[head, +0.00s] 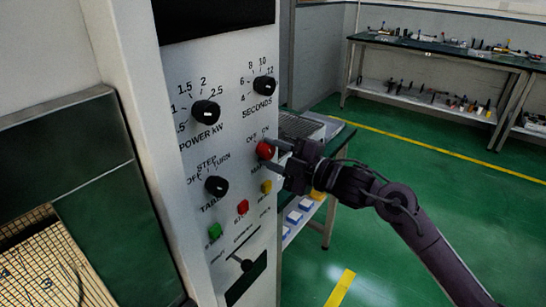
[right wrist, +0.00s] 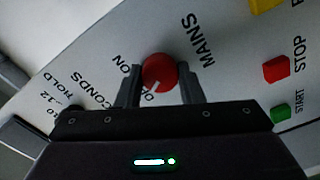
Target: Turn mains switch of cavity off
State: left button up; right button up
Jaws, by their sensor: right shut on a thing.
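The mains switch is a round red knob (head: 265,150) on the grey control panel, marked MAINS with OFF and ON labels. It also shows in the right wrist view (right wrist: 160,70). My right gripper (head: 277,157) reaches it from the right, and its two fingers (right wrist: 161,82) are shut on opposite sides of the knob. In the right wrist view the knob's white pointer mark points down-left toward the partly hidden label beginning "OF", away from ON. My left gripper is not in view.
Black knobs for power (head: 206,112), seconds (head: 264,85) and table (head: 216,186) sit nearby on the panel. A green start button (head: 215,231), a red stop button (head: 242,207) and a yellow button (head: 266,186) lie below. A workbench (head: 440,45) stands at the back.

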dwell(0.3)
jog(key=o, duration=1)
jog(key=shift+d, duration=0.1)
jog(key=shift+s+d+f, duration=0.1)
jog(key=shift+s+d, duration=0.1)
jog(key=shift+d, duration=0.05)
jog(key=b+v, duration=0.2)
jog(key=v, duration=0.5)
